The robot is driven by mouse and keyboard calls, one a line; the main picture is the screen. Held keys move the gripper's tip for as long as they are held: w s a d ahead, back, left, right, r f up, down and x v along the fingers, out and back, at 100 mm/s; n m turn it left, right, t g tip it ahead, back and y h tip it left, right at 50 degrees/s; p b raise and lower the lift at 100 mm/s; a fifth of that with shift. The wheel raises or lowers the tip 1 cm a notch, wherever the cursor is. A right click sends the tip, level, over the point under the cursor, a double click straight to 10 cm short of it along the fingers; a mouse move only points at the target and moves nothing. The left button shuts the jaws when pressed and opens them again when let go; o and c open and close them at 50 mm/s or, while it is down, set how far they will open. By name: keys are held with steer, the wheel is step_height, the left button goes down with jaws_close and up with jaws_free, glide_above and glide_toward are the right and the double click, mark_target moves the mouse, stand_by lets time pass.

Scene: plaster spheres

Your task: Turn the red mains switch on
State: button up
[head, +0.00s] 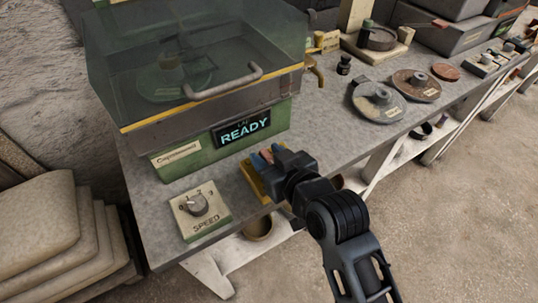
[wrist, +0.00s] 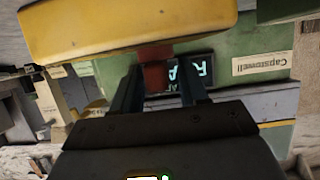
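The red mains switch (head: 266,155) is a small red piece on a yellow box (head: 254,182) at the table's front edge. In the wrist view the switch (wrist: 154,72) shows below the yellow box (wrist: 130,27), between my two fingers. My gripper (head: 276,156) is at the box; in the wrist view its fingers (wrist: 160,75) stand apart, one on each side of the switch. The left finger looks close to it; I cannot tell whether it touches. The head view partly hides the switch behind the fingers.
A green machine (head: 180,158) with a clear lid stands behind; its lit display (head: 243,131) reads READY. A speed dial (head: 198,206) sits left of the yellow box. Discs (head: 416,86) lie further right. Stacked sacks (head: 40,240) stand left of the table.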

steer(key=v, duration=0.7)
steer(key=shift+s+d+b, duration=0.2)
steer(key=shift+s+b, duration=0.1)
steer(key=shift+b, duration=0.1)
steer(key=shift+r, duration=0.1)
steer(key=s+d+f+m+t+h, duration=0.2)
steer(key=s+d+f+m+h, duration=0.2)
steer(key=s+d, duration=1.15)
steer(key=s+d+r+m+h, duration=0.1)
steer(key=s+d+r, duration=0.1)
steer(key=s, duration=0.6)
steer(key=s+d+r+m+t+h, duration=0.1)
steer(key=s+d+r+h, duration=0.1)
steer(key=s+r, duration=0.3)
steer(key=s, duration=0.3)
steer(key=shift+m+t, duration=0.3)
